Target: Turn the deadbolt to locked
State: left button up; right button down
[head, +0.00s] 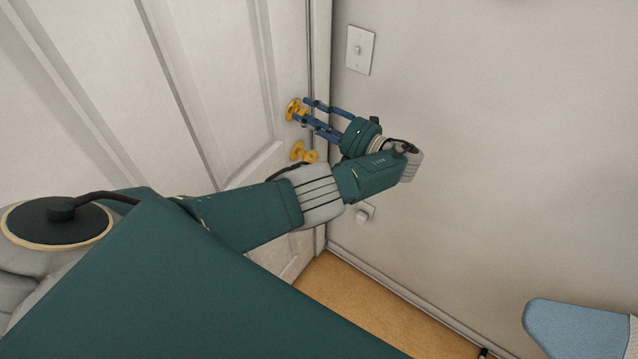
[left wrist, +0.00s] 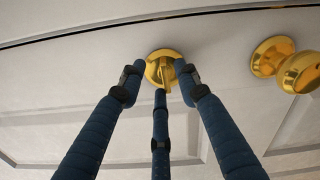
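The gold deadbolt (head: 292,108) is on the white door near its right edge, above the gold door knob (head: 303,154). In the left wrist view the deadbolt's round plate and thumb-turn (left wrist: 165,70) show close ahead; the turn's tab runs roughly up and down in that picture, slightly tilted. My left gripper (head: 304,110) is at the deadbolt with its blue fingers apart. In the left wrist view two fingertips of the gripper (left wrist: 158,78) lie on either side of the plate, and the third comes up near the tab's lower end. Whether any finger touches it is unclear. My right gripper is not in view.
The door knob also shows in the left wrist view (left wrist: 300,72), to the right of the fingers. A light switch (head: 360,50) and a lower wall fitting (head: 364,214) are on the wall right of the door. A light blue object (head: 575,328) stands at the lower right.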

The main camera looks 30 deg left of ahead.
pick_arm(q)
jog(key=n, duration=0.6)
jog(key=shift+s+f, duration=0.1)
jog(key=shift+s, duration=0.1)
jog(key=n, duration=0.3)
jog(key=shift+f+b, duration=0.15)
jog(key=shift+b, duration=0.25)
jog(key=s+d+n+b, duration=0.1)
jog(key=d+n+b, duration=0.35)
jog(key=d, duration=0.65)
jog(key=s+f+h+b, duration=0.1)
jog(key=s+f+h, duration=0.1)
jog(key=f, duration=0.9)
jog(key=s+a+f+h+b, duration=0.1)
jog(key=s+f+h, duration=0.2)
jog(key=f, duration=0.9)
jog(key=s+a+f+h+b, duration=0.1)
jog(key=s+f+h, duration=0.1)
jog(key=f, duration=1)
jog(key=shift+s+t, duration=0.3)
jog(key=shift+s, duration=0.45)
jog(key=shift+m, duration=0.25)
